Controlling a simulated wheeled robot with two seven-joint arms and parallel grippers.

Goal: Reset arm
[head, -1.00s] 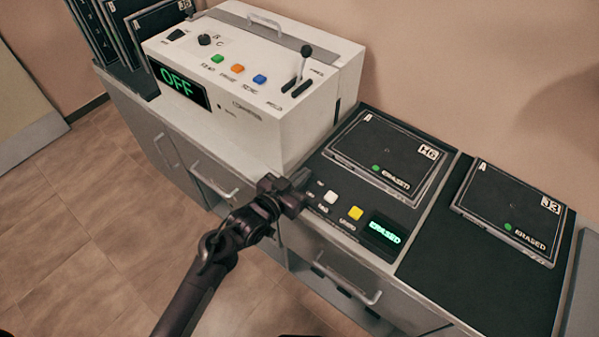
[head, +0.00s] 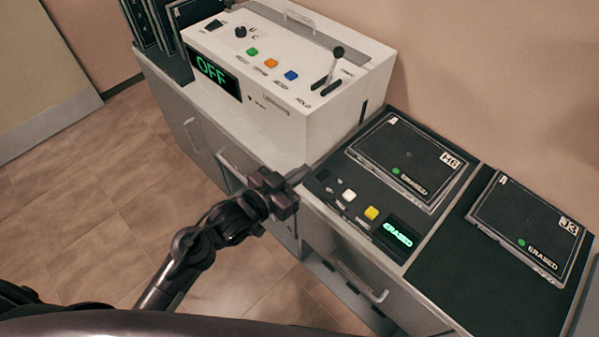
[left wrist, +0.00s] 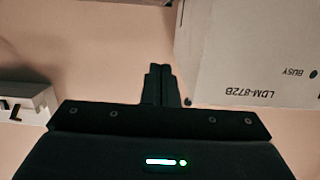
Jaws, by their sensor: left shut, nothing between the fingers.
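My left gripper (head: 296,177) is shut and empty in the head view. It is at the front edge of the counter, between the white machine and the dark eraser panel, and I cannot tell whether it touches anything. In the left wrist view its closed fingers (left wrist: 161,84) point at the pinkish wall, with the white machine's side marked LDM-872B (left wrist: 260,60) at the right. My left arm comes in from the lower left. My right gripper is not in view.
The white machine (head: 290,100) shows OFF and has a lever and coloured buttons. The eraser panel (head: 330,185) has white and yellow buttons and an ERASED display. Dark plates (head: 150,25) stand at the back left. Floor at left is clear.

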